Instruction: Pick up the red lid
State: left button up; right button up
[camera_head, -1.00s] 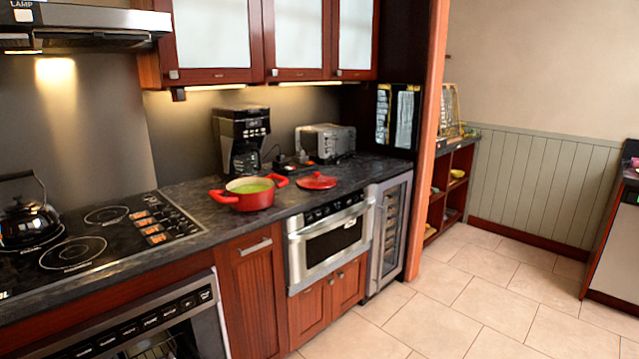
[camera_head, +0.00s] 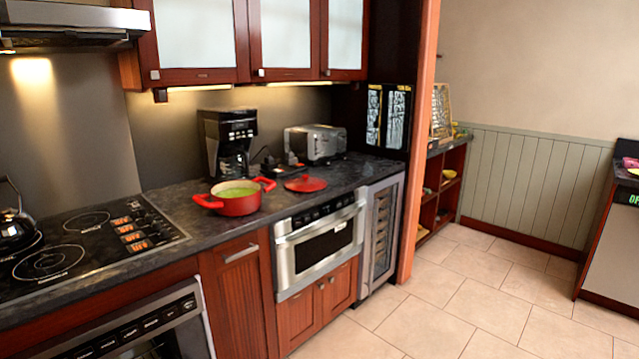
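The red lid (camera_head: 305,184) is round with a knob on top. It lies flat on the dark countertop (camera_head: 345,177), to the right of the red pot. The red pot (camera_head: 236,203) has two side handles and green contents, and its top is uncovered. The pot's right handle comes close to the lid's left side. Neither of my grippers shows in the head view.
A black coffee maker (camera_head: 228,145) and a silver toaster (camera_head: 315,143) stand behind the pot and lid. A cooktop (camera_head: 85,238) with a kettle (camera_head: 14,222) is at the left. A microwave drawer (camera_head: 320,245) sits below the counter. The tiled floor (camera_head: 440,300) is clear.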

aim_at(306, 182)
jog(key=i+l+z, duration=0.35)
jog(key=i, duration=0.2)
jog(key=i+z, duration=0.35)
jog(key=i, duration=0.25)
jog(key=i+u, duration=0.15)
jog(key=i, duration=0.3)
jog(key=i+l+u, duration=0.1)
jog(key=i, duration=0.35)
jog(key=i+l+u, duration=0.15)
jog(key=i, duration=0.3)
